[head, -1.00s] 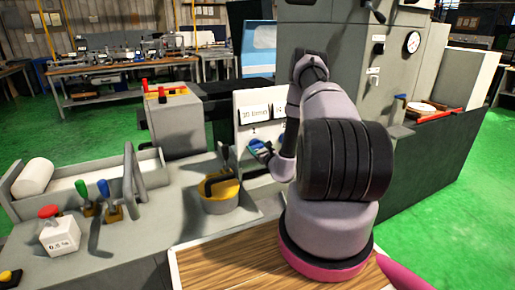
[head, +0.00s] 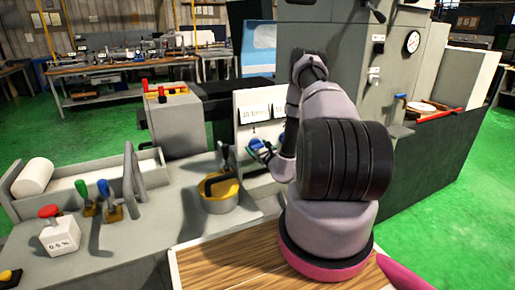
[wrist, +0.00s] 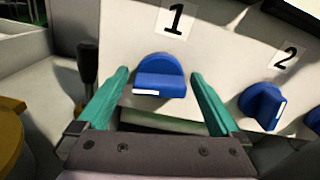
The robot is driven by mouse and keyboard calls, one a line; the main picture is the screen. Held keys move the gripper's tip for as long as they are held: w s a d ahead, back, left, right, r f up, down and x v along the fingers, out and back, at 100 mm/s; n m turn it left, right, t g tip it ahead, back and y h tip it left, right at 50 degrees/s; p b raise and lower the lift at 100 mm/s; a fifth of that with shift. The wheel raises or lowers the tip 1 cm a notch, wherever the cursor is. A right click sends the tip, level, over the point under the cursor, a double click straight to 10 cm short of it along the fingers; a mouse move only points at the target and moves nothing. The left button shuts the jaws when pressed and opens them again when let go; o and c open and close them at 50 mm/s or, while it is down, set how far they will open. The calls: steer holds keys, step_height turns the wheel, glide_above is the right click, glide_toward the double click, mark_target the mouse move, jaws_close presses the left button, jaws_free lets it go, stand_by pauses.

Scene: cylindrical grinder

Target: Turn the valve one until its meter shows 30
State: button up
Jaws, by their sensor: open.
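Valve one is a blue knob (wrist: 160,76) with a raised grip bar and a white mark, below a "1" label on a pale panel. My gripper (wrist: 159,77) is open in the wrist view, with one green finger on each side of the knob. A gap shows on both sides, and I cannot tell how deep the fingertips reach. In the head view my gripper (head: 263,150) is small and close to the white panel (head: 246,101). The panel's displays are too small to read, so the meter's value cannot be told.
A second blue knob (wrist: 262,106) under a "2" label is right of the gripper. A dark-handled lever (wrist: 88,62) stands close on the left. A yellow-rimmed pot (head: 219,195) stands on the machine bed. A round gauge (head: 412,42) is on the grey cabinet.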

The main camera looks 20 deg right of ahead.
steer(key=s, duration=1)
steer(key=shift+s+d, duration=0.2)
steer(key=shift+s, duration=0.1)
